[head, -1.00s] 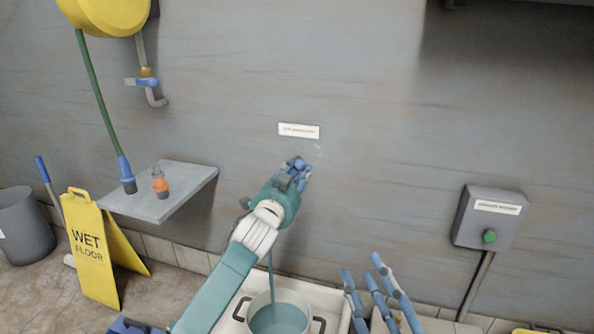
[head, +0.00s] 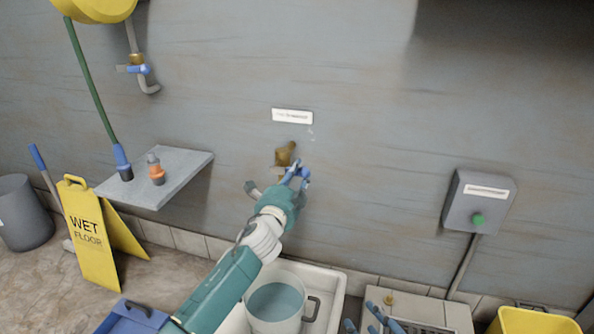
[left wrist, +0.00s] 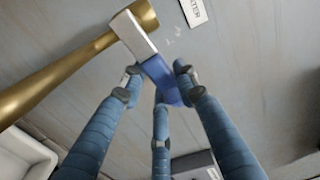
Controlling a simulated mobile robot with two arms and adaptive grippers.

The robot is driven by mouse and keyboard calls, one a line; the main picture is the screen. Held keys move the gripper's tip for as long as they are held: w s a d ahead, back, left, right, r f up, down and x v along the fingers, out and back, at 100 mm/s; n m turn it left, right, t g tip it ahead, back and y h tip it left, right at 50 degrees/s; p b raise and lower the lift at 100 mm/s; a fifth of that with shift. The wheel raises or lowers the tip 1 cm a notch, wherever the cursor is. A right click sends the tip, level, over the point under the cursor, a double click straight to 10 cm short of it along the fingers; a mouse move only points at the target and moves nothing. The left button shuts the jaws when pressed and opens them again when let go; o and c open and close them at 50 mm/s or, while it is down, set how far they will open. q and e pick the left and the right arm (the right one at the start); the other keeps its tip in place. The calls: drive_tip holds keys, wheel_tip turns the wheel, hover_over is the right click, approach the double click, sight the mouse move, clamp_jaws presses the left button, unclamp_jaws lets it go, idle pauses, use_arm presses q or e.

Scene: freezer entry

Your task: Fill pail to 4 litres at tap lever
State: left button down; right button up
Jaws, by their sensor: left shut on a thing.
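The brass tap (head: 285,154) is on the wall below a white label. Its lever, grey metal with a blue handle (left wrist: 161,79), shows in the left wrist view. My left gripper (head: 299,174) is shut on the lever's blue handle, its fingers around it. The white pail (head: 262,321) stands in a white sink (head: 333,293) below my left arm and holds bluish water. No stream shows now, though my arm hides part of the space above the pail. Any level marks are unreadable. My right gripper (head: 372,318) is at the bottom edge, fingertips spread, empty.
A grey shelf (head: 180,165) with an orange-and-grey bottle (head: 155,169) juts out at left. A yellow wet-floor sign (head: 88,240) and grey bin (head: 23,213) stand beyond it. A grey switch box (head: 478,203) with a green button is at right, above a yellow container (head: 535,321).

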use_arm(q)
drive_tip(key=shift+a+f+m, duration=0.25)
drive_tip(key=shift+f+m, duration=0.15)
drive_tip(key=shift+f, duration=0.35)
drive_tip(key=c, duration=1.3)
unclamp_jaws()
drive_tip(key=shift+w+a+r, duration=0.1)
drive_tip(key=shift+a, duration=0.05)
drive_tip(key=shift+c, duration=0.2)
drive_tip(key=shift+r, duration=0.2)
drive_tip(key=v, duration=1.2)
